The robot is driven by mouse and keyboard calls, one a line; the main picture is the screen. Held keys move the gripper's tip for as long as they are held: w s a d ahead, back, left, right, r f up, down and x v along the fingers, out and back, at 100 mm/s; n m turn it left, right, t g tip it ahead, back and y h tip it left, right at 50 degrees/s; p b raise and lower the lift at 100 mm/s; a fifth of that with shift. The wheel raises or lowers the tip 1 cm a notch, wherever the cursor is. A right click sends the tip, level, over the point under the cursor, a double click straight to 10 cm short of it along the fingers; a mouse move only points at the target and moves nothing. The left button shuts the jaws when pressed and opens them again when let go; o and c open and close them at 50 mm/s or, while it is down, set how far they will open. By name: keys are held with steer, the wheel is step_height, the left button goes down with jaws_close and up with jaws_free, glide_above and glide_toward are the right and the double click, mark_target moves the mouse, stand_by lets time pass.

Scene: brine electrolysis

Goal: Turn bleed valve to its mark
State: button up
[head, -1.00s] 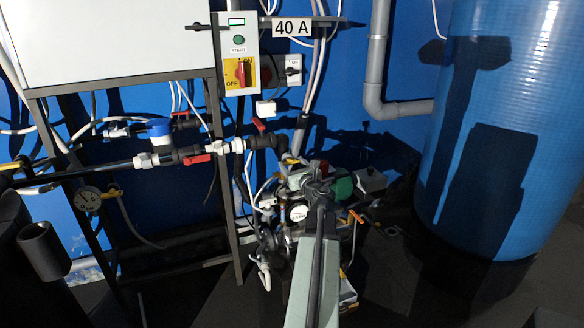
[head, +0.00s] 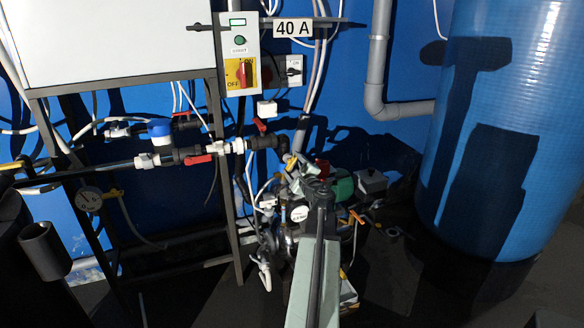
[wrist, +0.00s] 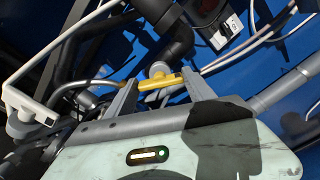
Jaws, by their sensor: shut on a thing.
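The bleed valve's yellow handle (wrist: 158,81) shows in the wrist view, in front of a black pipe fitting. My gripper (wrist: 160,77) has one grey finger at each end of the handle and is shut on it. In the head view the yellow handle (head: 291,162) is small, below the black elbow fitting, and my gripper (head: 297,166) is at it, partly hidden by my own arm. I cannot make out the valve's mark in either view.
Black and grey pipes and white cables crowd around the handle. A red-handled valve (head: 197,159) is on the pipe to the left. The switch box (head: 239,62) is above, and a large blue tank (head: 505,130) stands at the right.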

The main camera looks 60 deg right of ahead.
steer(key=n, duration=0.6)
steer(key=shift+w+n, duration=0.1)
steer(key=shift+n, duration=0.2)
stand_by(0.5)
steer(key=o, duration=1.4)
steer(key=v, duration=0.8)
steer(key=shift+w, duration=0.1)
